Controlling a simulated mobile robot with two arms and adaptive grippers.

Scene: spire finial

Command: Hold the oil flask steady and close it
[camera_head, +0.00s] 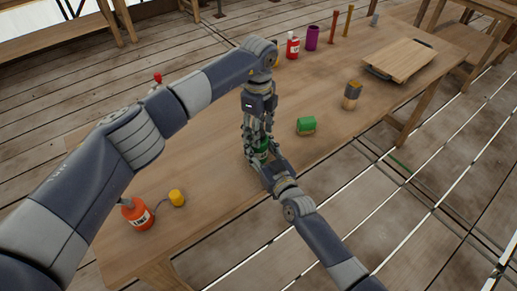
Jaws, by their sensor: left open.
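A small green flask (261,149) stands on the wooden table between my two grippers, and most of it is hidden by their fingers. My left gripper (257,139) points down from above, open, with its fingers around the flask's upper part. My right gripper (264,160) reaches in from the lower right, low down, with its fingers on either side of the flask. I cannot tell whether they press on it. Whether a cap sits on the flask is hidden.
The table (225,190) holds an orange bottle (138,215) and a yellow cap-like piece (177,198) at the near left. At the back are a red bottle (293,46) and a purple cup (312,38). A grey-and-tan item (352,92) and a board (402,61) are right.

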